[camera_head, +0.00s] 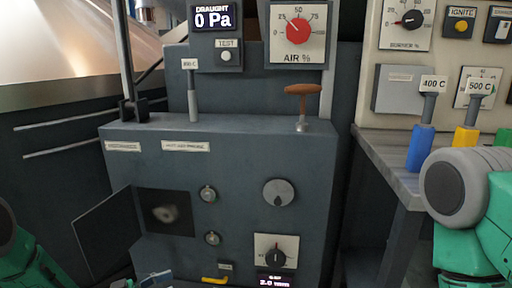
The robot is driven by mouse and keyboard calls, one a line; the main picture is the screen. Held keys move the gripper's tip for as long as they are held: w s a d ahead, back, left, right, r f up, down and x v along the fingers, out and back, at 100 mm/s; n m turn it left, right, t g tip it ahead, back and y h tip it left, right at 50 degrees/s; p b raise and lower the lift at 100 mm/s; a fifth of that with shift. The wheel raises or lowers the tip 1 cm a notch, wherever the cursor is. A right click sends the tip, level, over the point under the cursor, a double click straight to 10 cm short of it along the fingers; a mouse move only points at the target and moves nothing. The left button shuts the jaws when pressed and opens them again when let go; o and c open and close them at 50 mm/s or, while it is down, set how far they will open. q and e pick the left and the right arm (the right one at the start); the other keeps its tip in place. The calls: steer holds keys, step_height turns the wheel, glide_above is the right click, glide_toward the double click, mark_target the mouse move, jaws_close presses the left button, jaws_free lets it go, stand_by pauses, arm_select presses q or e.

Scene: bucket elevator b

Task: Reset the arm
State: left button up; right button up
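My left arm (28,262), green with a dark joint, enters at the lower left corner. Small grey-blue parts at the bottom edge, right of that arm, may belong to my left gripper, but they are cut off and I cannot tell whether it is open or shut. My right arm (485,225), green with a large grey rounded joint, fills the lower right in front of the bench. Its gripper is outside the picture. I see nothing held by either arm.
A dark grey cabinet (240,165) with knobs, an orange-brown T-handle (302,100) and an open hatch door (104,235) stands ahead. At right, a grey bench (385,165) carries a blue holder (420,148) and a yellow holder (465,140), close to my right arm.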

arm_select(q)
steer(key=s+d+f+n+t+y, duration=0.2)
steer(key=d+f+n+y, duration=0.2)
steer(key=f+n+y, duration=0.15)
steer(key=s+a+f+n+g+y, duration=0.2)
steer(key=s+f+g+y, duration=0.15)
steer(key=s, duration=0.65)
steer(key=s+a+f+n+g+y, duration=0.2)
steer(key=s+f+y, duration=0.3)
steer(key=s, duration=0.4)
steer(key=s+a+r+g+y, duration=0.2)
steer(key=s+a+g+y, duration=0.15)
steer(key=s, duration=0.75)
step_height(320, 180, up, 13)
steer(key=s+a+n+p, duration=0.1)
steer(key=p, duration=1.1)
steer(key=shift+a+g+p, duration=0.25)
steer(key=shift+g+p, duration=0.05)
steer(key=shift+p, duration=0.05)
arm_select(e)
step_height(320, 180, up, 13)
steer(key=shift+a, duration=0.2)
steer(key=shift+f, duration=0.15)
arm_select(q)
steer(key=shift+w+a, duration=0.1)
arm_select(e)
steer(key=shift+a, duration=0.1)
